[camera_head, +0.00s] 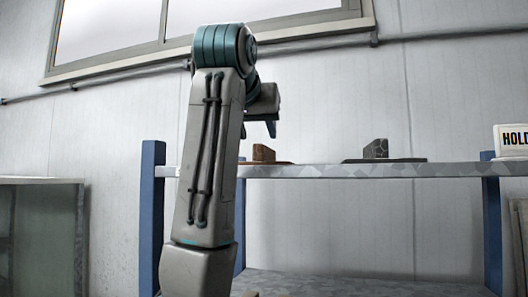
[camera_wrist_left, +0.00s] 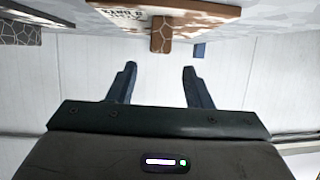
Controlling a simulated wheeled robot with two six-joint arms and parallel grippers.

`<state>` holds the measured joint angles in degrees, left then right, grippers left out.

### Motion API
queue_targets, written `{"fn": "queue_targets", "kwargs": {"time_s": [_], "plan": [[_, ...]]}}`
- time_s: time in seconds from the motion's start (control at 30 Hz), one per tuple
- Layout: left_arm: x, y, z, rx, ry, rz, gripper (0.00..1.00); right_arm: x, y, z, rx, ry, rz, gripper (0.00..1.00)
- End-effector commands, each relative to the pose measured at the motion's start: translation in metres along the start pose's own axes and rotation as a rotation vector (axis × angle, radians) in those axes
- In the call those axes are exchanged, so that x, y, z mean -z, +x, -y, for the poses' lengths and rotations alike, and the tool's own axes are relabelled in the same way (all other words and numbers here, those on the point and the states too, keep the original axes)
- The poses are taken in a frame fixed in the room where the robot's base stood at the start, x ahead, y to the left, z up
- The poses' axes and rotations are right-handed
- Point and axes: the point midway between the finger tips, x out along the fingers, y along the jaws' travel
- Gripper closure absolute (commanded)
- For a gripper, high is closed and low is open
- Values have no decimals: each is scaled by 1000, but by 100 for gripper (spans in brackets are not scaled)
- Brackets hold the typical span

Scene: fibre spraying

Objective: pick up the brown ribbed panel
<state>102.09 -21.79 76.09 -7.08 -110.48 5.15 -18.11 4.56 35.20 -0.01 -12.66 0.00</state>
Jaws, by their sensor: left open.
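A small brown panel (camera_head: 263,153) stands upright on a thin brown base at the left part of the blue-legged shelf. My left arm partly hides that base. In the left wrist view, which looks upside down, the brown panel (camera_wrist_left: 161,36) juts from its brown base board (camera_wrist_left: 205,17); ribs are hard to make out. My left gripper (camera_head: 271,129) is open and empty, above the panel and apart from it. In the left wrist view the two fingers (camera_wrist_left: 160,68) point toward the panel, one on either side of its line. My right gripper is not in view.
A dark grey patterned panel (camera_head: 376,149) stands on its own base to the right on the same shelf top (camera_head: 320,171). A white sign (camera_head: 511,140) stands at the right end. Bare shelf lies between the two panels. A window and pipe are on the wall behind.

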Motion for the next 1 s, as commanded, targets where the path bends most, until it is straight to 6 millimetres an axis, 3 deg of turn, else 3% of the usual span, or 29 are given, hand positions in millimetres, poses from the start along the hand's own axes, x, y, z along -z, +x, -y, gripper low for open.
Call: {"fn": "queue_targets", "kwargs": {"time_s": [0.17,0.4,0.6,0.87,1.0], "plan": [[0,12,0,-1,0,1,55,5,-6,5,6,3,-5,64],[6,36,1,-1,-1,4,55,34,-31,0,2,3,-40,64],[4,60,1,-1,0,2,55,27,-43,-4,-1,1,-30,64],[2,64,1,0,0,0,55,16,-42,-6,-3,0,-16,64],[2,63,1,0,0,0,78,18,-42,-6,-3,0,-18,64]]}}
